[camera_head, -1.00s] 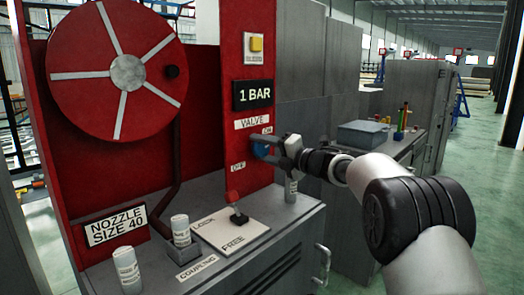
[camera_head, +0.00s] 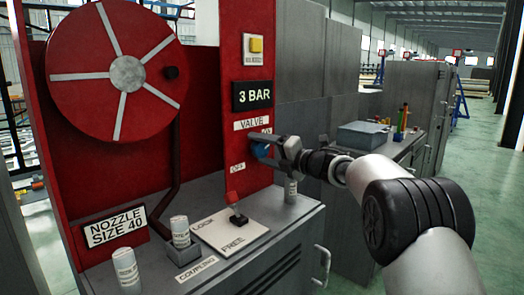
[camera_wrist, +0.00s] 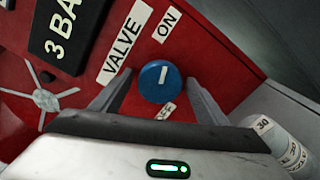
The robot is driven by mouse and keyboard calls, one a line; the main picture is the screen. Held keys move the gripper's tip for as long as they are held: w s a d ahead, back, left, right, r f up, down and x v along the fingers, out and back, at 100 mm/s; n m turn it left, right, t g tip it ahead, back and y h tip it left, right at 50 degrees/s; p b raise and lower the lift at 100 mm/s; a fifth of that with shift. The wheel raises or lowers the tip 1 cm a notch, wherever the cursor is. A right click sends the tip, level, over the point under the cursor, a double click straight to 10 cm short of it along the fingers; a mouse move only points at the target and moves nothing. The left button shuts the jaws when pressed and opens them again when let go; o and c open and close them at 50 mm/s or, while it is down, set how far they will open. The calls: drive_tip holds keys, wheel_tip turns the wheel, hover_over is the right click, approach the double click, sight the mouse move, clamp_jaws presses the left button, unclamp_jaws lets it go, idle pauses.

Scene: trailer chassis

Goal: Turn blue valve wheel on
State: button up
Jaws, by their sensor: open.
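The blue valve wheel (camera_wrist: 160,82) sits on the red panel (camera_wrist: 215,50) between the VALVE, ON and OFF labels. Its white mark points toward the ON label (camera_wrist: 167,24) in the wrist view. In the head view the wheel (camera_head: 261,150) is partly hidden by my gripper (camera_head: 268,146). In the wrist view my gripper (camera_wrist: 158,98) is open, with one finger on each side of the wheel. I cannot tell whether the fingers touch it. The display (camera_head: 252,95) above reads 3 BAR.
A red reel (camera_head: 95,85) stands at the left. Below the panel are a red-knobbed lever (camera_head: 235,210) on a LOCK/FREE plate and several white nozzles, one (camera_head: 291,190) close below my gripper. A grey cabinet (camera_head: 300,80) stands behind my gripper.

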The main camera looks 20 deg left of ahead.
drive_tip(key=p+v, duration=0.1)
drive_tip(key=v, duration=1.6)
drive_tip(key=shift+s+d, duration=0.15)
